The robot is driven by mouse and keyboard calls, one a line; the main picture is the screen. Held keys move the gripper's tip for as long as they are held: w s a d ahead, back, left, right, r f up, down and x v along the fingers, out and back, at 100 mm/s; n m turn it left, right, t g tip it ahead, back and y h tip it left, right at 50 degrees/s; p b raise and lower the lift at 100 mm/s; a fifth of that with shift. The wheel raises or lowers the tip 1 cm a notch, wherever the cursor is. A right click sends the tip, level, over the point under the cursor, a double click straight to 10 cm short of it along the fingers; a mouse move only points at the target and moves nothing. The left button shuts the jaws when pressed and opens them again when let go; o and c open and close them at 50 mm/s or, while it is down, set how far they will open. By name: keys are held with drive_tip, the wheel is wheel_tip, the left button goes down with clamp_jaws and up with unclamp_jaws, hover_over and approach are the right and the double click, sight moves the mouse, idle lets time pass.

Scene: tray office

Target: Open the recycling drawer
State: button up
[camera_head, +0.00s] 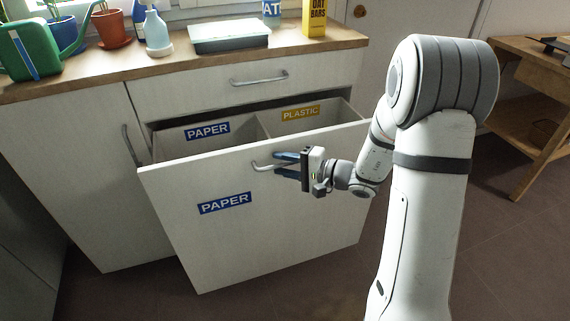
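The recycling drawer (285,220) is a tall white front with a blue PAPER label, pulled well out from the cabinet under the counter. Behind its front are two compartments, one with a blue PAPER label (207,131) and one with a yellow PLASTIC label (300,113). The drawer has a metal bar handle (262,167) near its top edge. My gripper (279,163) is at this handle, its blue fingers reaching it from the right. The fingertips overlap the handle in this view, and I cannot tell whether they are closed on it.
A closed upper drawer (250,82) with its own handle sits above. The counter (110,68) holds a green watering can (32,50), a plant pot (114,28), a spray bottle (157,32), a lidded tray (228,37) and a yellow box (314,18). A wooden table (535,75) stands right.

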drive_tip(key=shift+d, duration=0.1)
drive_tip(key=p+v, duration=0.1)
drive_tip(key=v, duration=0.6)
drive_tip(key=shift+s+d, duration=0.2)
drive_tip(key=shift+d, duration=0.1)
drive_tip(key=s+a+r+n+g+h+p, duration=0.2)
drive_tip(key=s+r+n+g+h+p, duration=0.15)
drive_tip(key=s+r+p, duration=0.5)
drive_tip(key=s+a+r+n+g+h+p, duration=0.2)
drive_tip(key=s+r+g+p, duration=0.3)
drive_tip(key=s+r+p, duration=0.3)
drive_tip(key=s+d+r+n+t+h+p, duration=0.1)
drive_tip(key=d+r+h+p, duration=0.3)
drive_tip(key=r, duration=0.4)
drive_tip(key=s+d+r+t+h+p, duration=0.2)
drive_tip(key=s+d+r+h+p, duration=0.1)
drive_tip(key=r+p, duration=0.4)
drive_tip(key=shift+d+r+n+h, duration=0.35)
drive_tip(key=shift+d+r+h, duration=0.5)
drive_tip(key=shift+h, duration=0.1)
drive_tip(key=shift+t, duration=0.25)
